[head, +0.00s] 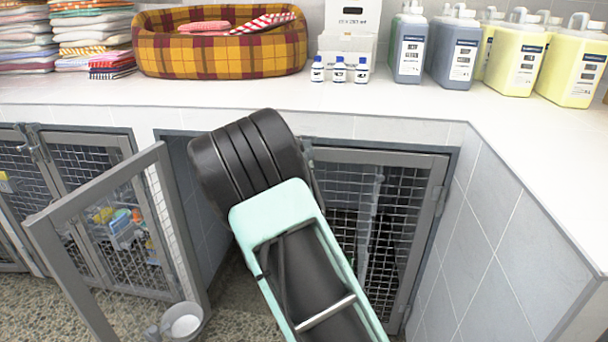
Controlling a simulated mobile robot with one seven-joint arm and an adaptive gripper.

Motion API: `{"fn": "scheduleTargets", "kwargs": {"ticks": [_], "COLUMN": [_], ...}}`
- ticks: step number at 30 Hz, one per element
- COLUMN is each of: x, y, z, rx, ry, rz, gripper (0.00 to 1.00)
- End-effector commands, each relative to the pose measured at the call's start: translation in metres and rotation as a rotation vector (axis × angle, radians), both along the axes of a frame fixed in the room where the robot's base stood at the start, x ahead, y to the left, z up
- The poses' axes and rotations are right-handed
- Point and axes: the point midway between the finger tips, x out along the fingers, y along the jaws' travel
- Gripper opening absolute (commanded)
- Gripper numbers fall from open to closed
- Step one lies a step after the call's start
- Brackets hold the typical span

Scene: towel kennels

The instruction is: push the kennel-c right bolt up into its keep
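A closed mesh kennel door (362,230) in a grey frame stands under the right part of the counter. A strip of metal (311,165) shows at its upper left edge beside my arm; I cannot tell whether it is a bolt. No kennel letter is readable, so I cannot tell which is kennel-c. Its right bolt and keep cannot be made out. My mint and black arm covers the left part of this door and the divider next to it. My gripper is hidden from this view.
A grey-framed door (102,190) stands swung open into the room at the left, with a metal bowl (184,322) low at its edge. A mesh kennel front (112,225) with colourful items stands behind it. The counter (430,118) holds towels, a plaid bed and bottles.

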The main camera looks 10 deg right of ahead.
Motion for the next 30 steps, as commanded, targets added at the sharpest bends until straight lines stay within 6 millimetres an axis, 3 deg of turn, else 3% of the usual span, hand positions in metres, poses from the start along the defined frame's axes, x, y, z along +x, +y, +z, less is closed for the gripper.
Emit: {"fn": "scheduleTargets", "kwargs": {"ticks": [7,8,13,23,30], "x": [0.001,0.001,0.001,-0.003,-0.037], "y": [-0.001,-0.001,-0.001,0.001,0.016], "z": [0.006,0.007,0.005,0.003,0.003], "rx": [-0.004,-0.004,-0.004,-0.002,0.0], "ry": [-0.012,-0.012,-0.009,-0.006,-0.004], "rz": [-0.002,-0.002,-0.002,0.0,0.002], "gripper": [0.0,0.15,0.32,0.32,0.32]}}
